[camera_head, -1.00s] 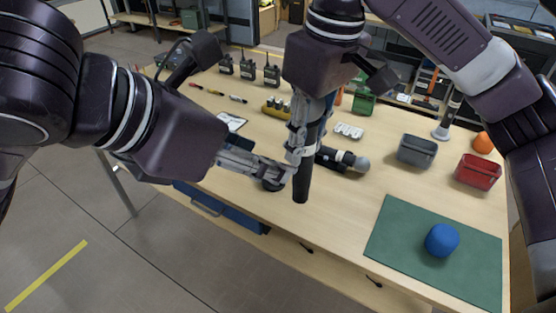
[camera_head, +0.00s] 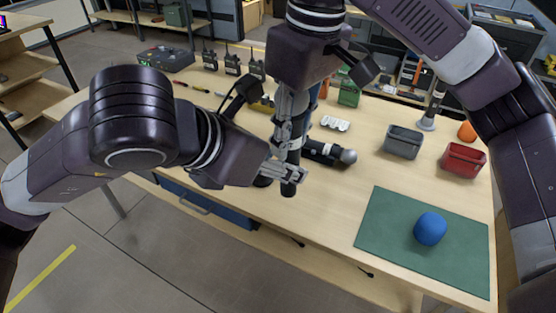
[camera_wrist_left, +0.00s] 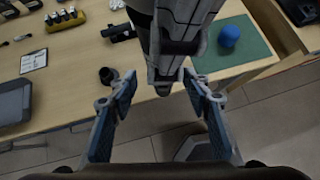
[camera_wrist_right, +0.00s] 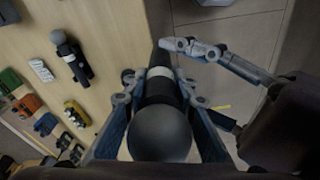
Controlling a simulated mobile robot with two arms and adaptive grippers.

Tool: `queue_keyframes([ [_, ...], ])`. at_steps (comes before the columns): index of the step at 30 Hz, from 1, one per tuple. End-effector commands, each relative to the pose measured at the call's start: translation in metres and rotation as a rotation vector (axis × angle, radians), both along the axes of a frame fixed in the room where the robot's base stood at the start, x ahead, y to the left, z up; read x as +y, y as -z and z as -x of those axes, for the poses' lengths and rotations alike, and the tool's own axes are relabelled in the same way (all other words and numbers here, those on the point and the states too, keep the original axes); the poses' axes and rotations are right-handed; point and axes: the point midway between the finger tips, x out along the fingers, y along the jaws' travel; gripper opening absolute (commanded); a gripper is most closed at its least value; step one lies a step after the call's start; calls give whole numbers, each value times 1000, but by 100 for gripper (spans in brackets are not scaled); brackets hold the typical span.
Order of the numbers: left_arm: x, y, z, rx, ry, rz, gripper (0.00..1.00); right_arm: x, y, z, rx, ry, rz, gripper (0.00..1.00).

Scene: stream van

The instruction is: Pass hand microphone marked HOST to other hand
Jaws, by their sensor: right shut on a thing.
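My right gripper (camera_head: 288,132) points down and is shut on a dark hand microphone (camera_head: 293,160). Its handle hangs downward. In the right wrist view its round grey head (camera_wrist_right: 160,132) faces the camera, with a pale band (camera_wrist_right: 160,72) beyond the head. No lettering is readable. My left gripper (camera_head: 288,172) comes in from the left at the lower handle. In the left wrist view its fingers (camera_wrist_left: 160,88) are apart, with the handle end between or just beyond them; contact cannot be told. A second dark microphone (camera_head: 328,152) with a grey head lies on the table behind.
The wooden table (camera_head: 320,215) carries a green mat (camera_head: 385,240) with a blue ball (camera_head: 430,229), a grey bin (camera_head: 404,142) and a red bin (camera_head: 463,160). Several radios (camera_head: 232,63) stand at the back. A small dark round object (camera_wrist_left: 108,75) is near the table's front edge.

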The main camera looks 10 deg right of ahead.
Motion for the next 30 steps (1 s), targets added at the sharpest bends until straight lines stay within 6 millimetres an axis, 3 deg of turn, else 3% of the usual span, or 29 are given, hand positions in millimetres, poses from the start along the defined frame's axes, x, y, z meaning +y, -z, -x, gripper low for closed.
queue_keyframes([
  [1,0,0,0,0,0,0,38,0,-1,0,-1,0,-1,0],
  [12,1,0,-1,-1,-4,-1,0,0,0,0,1,-1,1,0],
  [13,1,0,-1,-1,-4,-1,0,0,0,0,1,-1,1,0],
  [14,1,-1,-2,-3,-5,0,0,-1,0,1,1,-1,1,26],
  [19,1,-1,-1,-2,-4,1,0,0,0,0,1,-1,2,45],
  [30,0,-1,0,-2,-1,2,0,0,-4,0,-1,0,0,45],
])
